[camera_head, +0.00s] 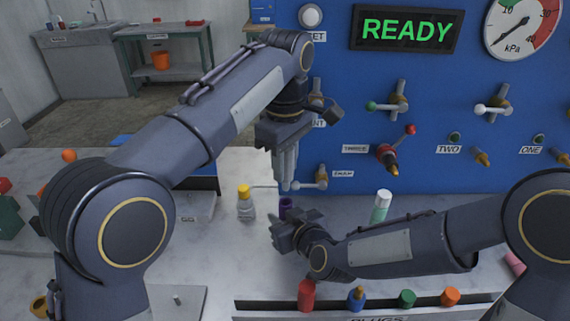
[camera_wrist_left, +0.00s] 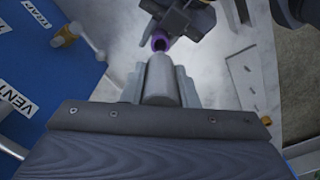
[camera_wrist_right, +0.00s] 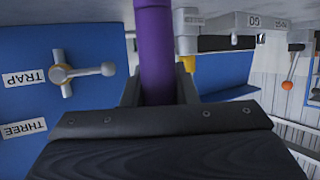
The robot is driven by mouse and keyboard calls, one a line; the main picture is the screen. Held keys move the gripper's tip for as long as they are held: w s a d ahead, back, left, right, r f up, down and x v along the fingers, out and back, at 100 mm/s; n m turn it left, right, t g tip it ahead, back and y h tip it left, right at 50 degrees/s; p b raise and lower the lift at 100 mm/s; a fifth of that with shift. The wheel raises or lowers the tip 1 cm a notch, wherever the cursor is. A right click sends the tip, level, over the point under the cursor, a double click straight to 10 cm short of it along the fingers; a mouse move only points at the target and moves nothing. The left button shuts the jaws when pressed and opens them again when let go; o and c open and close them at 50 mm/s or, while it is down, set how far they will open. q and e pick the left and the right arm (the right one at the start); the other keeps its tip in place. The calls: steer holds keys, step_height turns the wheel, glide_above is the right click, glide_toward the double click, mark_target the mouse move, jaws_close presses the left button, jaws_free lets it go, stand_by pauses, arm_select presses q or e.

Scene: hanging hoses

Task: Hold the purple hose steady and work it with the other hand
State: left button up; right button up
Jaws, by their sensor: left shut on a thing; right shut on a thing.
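The purple hose (camera_wrist_right: 156,50) runs between the fingers of my right gripper (camera_wrist_right: 160,88), which is shut on it. In the head view a short piece of the purple hose (camera_head: 286,203) shows above my right gripper (camera_head: 284,220). My left gripper (camera_head: 286,178) points down above it, shut on a grey cylinder (camera_wrist_left: 160,80) seen in the left wrist view. There the hose's purple rim (camera_wrist_left: 160,42) shows just past the cylinder's far end. I cannot tell whether they touch. Most of the hose is hidden in the head view.
A blue panel (camera_head: 440,170) with several valves and a READY display (camera_head: 407,29) stands behind. A yellow-capped bottle (camera_head: 245,205) is left of the grippers, and a white-capped green bottle (camera_head: 381,207) is right. Several colored plugs, including a red one (camera_head: 306,297), line the front rack.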

arm_select(q)
steer(key=shift+r, duration=0.1)
steer(key=shift+r, duration=1.4)
arm_select(e)
steer(key=o, duration=1.1)
